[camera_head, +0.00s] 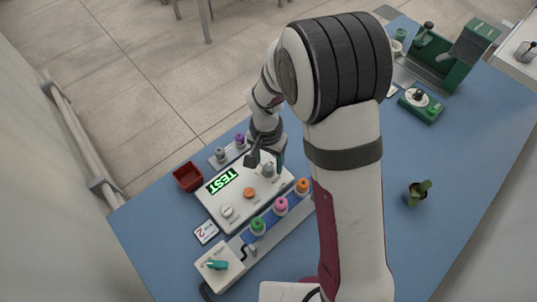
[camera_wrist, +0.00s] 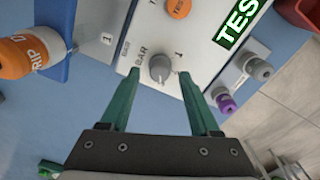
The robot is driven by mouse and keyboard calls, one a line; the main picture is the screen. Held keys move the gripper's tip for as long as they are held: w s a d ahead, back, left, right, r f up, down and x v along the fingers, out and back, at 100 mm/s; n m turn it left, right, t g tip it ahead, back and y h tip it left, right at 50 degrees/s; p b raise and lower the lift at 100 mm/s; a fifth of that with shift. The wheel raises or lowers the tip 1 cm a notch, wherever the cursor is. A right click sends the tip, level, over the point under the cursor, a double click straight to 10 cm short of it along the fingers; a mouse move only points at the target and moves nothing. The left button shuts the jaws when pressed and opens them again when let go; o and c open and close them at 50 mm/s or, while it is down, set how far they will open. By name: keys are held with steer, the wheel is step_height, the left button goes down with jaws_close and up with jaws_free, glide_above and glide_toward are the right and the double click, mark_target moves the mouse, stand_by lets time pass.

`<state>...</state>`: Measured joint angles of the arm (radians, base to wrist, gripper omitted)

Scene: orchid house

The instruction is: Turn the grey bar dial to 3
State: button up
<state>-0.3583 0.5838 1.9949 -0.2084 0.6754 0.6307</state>
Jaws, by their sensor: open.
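The grey bar dial (camera_wrist: 159,67) is a round knob with a raised grip on a white control panel (camera_head: 238,217), beside a "BAR" label. A printed 1 is beside it; the dial's exact setting is too small to read. In the head view the dial (camera_head: 268,170) is near the panel's far right end. My gripper (camera_wrist: 159,74) is open, its two green fingers pointing at the dial, one tip on each side with gaps between. Contact with the dial is not visible. In the head view my gripper (camera_head: 266,155) is partly hidden by my arm.
The panel also bears a green TEST display (camera_head: 222,181), an orange button (camera_head: 249,193) and a white knob (camera_head: 227,211). Grey (camera_head: 220,154) and purple (camera_head: 239,141) bottles stand behind; green, pink and orange bottles (camera_head: 281,206) stand in front. A red box (camera_head: 187,177) is left.

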steer(key=shift+f, duration=0.55)
jaws_close()
steer(key=shift+n, duration=0.6)
jaws_free()
step_height(320, 180, up, 16)
steer(key=m+g+y, duration=0.2)
steer(key=m+y, duration=0.3)
steer(key=m, duration=0.3)
glide_toward(267, 166)
steer(key=x, duration=0.8)
steer(key=shift+s+f, duration=0.25)
steer(key=shift+f, duration=0.05)
